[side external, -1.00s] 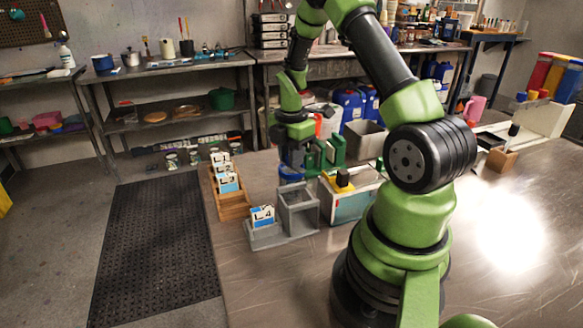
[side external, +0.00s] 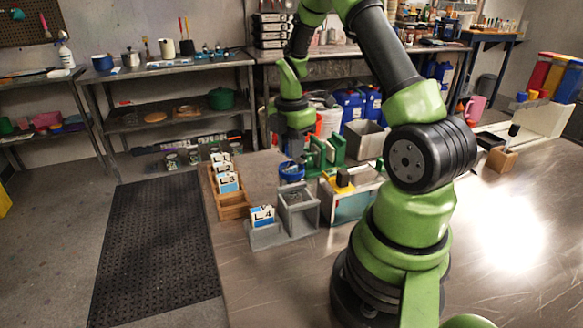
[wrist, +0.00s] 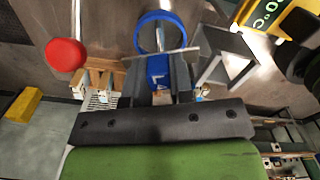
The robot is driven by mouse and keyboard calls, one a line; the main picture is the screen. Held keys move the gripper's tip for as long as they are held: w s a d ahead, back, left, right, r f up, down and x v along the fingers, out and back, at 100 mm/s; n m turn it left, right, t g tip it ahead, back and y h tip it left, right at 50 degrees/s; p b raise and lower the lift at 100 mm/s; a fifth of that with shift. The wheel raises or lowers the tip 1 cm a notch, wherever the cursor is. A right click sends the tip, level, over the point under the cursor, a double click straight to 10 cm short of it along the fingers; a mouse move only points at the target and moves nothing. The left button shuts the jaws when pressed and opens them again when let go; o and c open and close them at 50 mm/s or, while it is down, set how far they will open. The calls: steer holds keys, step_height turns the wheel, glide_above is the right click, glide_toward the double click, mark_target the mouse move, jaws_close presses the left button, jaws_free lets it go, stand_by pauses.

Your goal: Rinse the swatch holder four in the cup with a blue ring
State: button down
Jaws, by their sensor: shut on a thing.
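The cup with a blue ring (side external: 291,170) stands on the bench, left of the green stand; in the wrist view its blue ring (wrist: 160,14) shows just beyond my fingers. My gripper (side external: 291,151) is above that cup. In the wrist view my gripper (wrist: 160,84) is shut on a blue piece (wrist: 158,68) with a pale letter-like mark; its number cannot be read. A white and blue card reading L 4 (side external: 262,214) stands in the low part of a grey stand. Several similar labelled cards (side external: 227,181) stand in a wooden rack.
The wooden rack (side external: 233,208) is at the bench's left edge. The grey stand's open frame (side external: 299,213) is near the cup. A green stand (side external: 335,150), a white box (side external: 350,205) and a grey bin (side external: 365,139) crowd the right side. A red round top (wrist: 65,54) shows in the wrist view.

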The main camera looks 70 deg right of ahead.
steer(key=shift+r, duration=2.25)
stand_by(0.8)
steer(key=shift+r, duration=1.5)
